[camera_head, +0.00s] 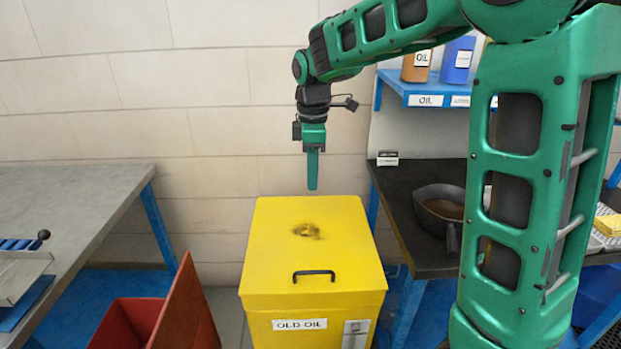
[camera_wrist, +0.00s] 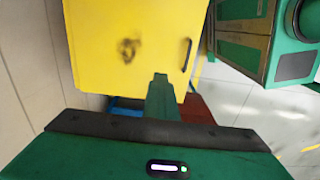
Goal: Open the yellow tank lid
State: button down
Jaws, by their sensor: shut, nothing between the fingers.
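The yellow tank (camera_head: 350,306) stands on the floor between two benches, with an "OLD OIL" label on its front. Its yellow lid (camera_head: 275,245) lies flat and closed on top. The lid has a black bar handle (camera_head: 314,274) near its front edge and a dark oily stain around its middle. My gripper (camera_head: 312,186) is shut and empty, pointing down above the rear part of the lid and apart from it. In the wrist view the shut fingers (camera_wrist: 160,80) show in front of the lid (camera_wrist: 100,50), with the handle (camera_wrist: 187,55) to their upper right.
A red open bin (camera_head: 130,322) stands left of the tank, near a grey bench (camera_head: 75,205). On the right, a dark bench (camera_head: 398,205) holds a black pan (camera_head: 440,208). A blue shelf (camera_head: 410,88) with oil containers is above it.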

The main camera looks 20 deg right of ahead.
dwell(0.7)
jog(key=c, duration=1.8)
grip_release()
jog(key=shift+c, duration=0.2)
jog(key=shift+r, duration=0.15)
notch_tip(320, 180, up, 10)
jog(key=shift+r, duration=0.25)
